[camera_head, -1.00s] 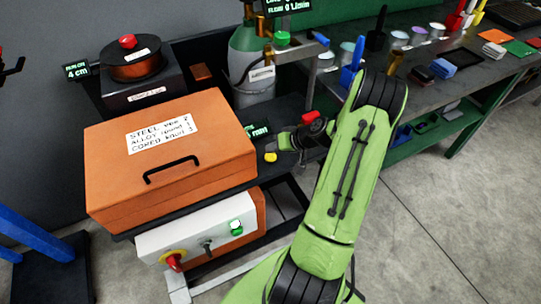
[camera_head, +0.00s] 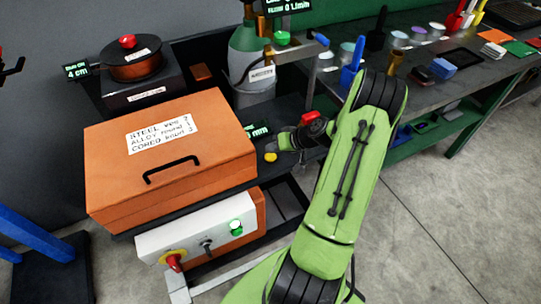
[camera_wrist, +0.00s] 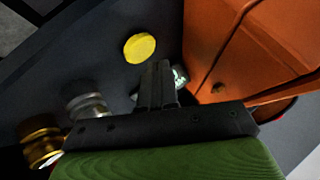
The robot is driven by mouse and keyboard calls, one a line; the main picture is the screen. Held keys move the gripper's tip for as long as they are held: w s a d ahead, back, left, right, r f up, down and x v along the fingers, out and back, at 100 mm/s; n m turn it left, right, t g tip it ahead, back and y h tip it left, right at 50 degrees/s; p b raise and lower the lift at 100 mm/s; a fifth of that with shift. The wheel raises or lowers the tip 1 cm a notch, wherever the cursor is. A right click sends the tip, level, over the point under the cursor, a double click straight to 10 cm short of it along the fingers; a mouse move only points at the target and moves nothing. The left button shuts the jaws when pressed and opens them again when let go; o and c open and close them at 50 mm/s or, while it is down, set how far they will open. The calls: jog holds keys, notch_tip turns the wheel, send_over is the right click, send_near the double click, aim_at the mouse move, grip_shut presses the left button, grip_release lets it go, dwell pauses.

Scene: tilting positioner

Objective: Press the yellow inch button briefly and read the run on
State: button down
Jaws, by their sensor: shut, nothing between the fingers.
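The yellow inch button (camera_wrist: 140,48) is a round yellow disc on the dark bench top in the wrist view. It shows small beside the orange box in the head view (camera_head: 270,157). My gripper (camera_wrist: 158,70) is shut and empty. In the wrist view its fingertips appear just below the button, with a small gap in the picture; I cannot tell the height between them. A dark readout with green characters (camera_head: 257,131) stands behind the button. It is partly hidden by the orange box, and only "mm" is legible.
The orange box (camera_head: 215,150) with a steel and alloy label stands close left of the button. A white panel (camera_head: 150,245) with a red knob and a lit green button is below it. Brass and silver cylinders (camera_wrist: 38,140) lie near my gripper. A grey-green gas bottle (camera_head: 247,60) stands behind.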

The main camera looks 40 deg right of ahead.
aim_at(274, 157)
jog(key=shift+f+b, duration=0.45)
jog(key=shift+b, duration=0.05)
jog(key=shift+f+b, duration=0.45)
dwell(0.5)
jog(key=shift+r, duration=0.1)
dwell(0.9)
jog(key=shift+r+p, duration=0.55)
jog(key=shift+r, duration=0.25)
jog(key=shift+r+p, duration=1.65)
jog(key=shift+r, duration=0.95)
jog(key=shift+f, duration=0.1)
